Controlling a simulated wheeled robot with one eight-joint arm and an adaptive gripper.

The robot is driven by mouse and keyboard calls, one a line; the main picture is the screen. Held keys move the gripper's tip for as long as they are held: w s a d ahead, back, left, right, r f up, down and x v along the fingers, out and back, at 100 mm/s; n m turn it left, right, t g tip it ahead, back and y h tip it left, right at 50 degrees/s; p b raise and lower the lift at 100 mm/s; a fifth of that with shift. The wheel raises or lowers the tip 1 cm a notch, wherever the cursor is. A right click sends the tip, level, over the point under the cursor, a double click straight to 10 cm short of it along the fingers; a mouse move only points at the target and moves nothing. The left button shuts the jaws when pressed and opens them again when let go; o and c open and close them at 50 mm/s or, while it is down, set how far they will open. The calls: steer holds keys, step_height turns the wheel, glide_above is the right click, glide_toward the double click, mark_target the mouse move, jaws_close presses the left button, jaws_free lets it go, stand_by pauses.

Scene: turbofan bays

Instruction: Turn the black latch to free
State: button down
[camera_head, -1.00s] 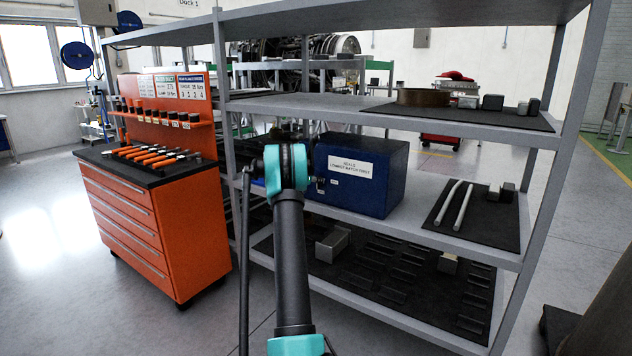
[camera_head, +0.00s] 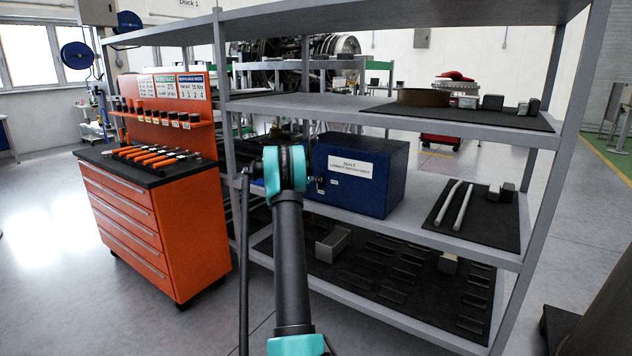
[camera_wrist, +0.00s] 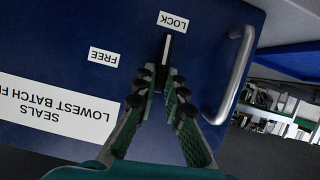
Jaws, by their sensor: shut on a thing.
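The blue box (camera_head: 385,195) with a white SEALS label stands on the middle shelf; its blue face (camera_wrist: 60,65) fills much of the wrist view. The black latch (camera_wrist: 167,47) sits on this face, its visible end pointing to the LOCK label (camera_wrist: 173,22). The FREE label (camera_wrist: 103,56) is to its left in the wrist view. My gripper (camera_wrist: 160,78) is shut on the latch, with the fingertips around its lower part, which they hide.
A metal handle (camera_wrist: 236,75) is right of the latch in the wrist view. The grey shelf rack (camera_head: 470,250) has boards above and below the box. Two pale rods (camera_head: 462,205) lie on a dark mat at right. An orange tool cabinet (camera_head: 150,225) stands at left.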

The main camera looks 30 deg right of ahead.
steer(key=shift+w+a+f+n+g+h, duration=0.15)
steer(key=shift+n+g+h, duration=0.7)
steer(key=shift+n, duration=1.3)
steer(key=shift+w+d+f+n+g+h, duration=0.15)
steer(key=shift+n+g+h, duration=0.7)
steer(key=shift+n, duration=1.25)
steer(key=shift+w+a+f+n+g+h, duration=0.2)
steer(key=shift+n+g+h, duration=0.65)
steer(key=shift+n, duration=1.3)
steer(key=c, duration=1.6)
jaws_free()
steer(key=a, duration=1.2)
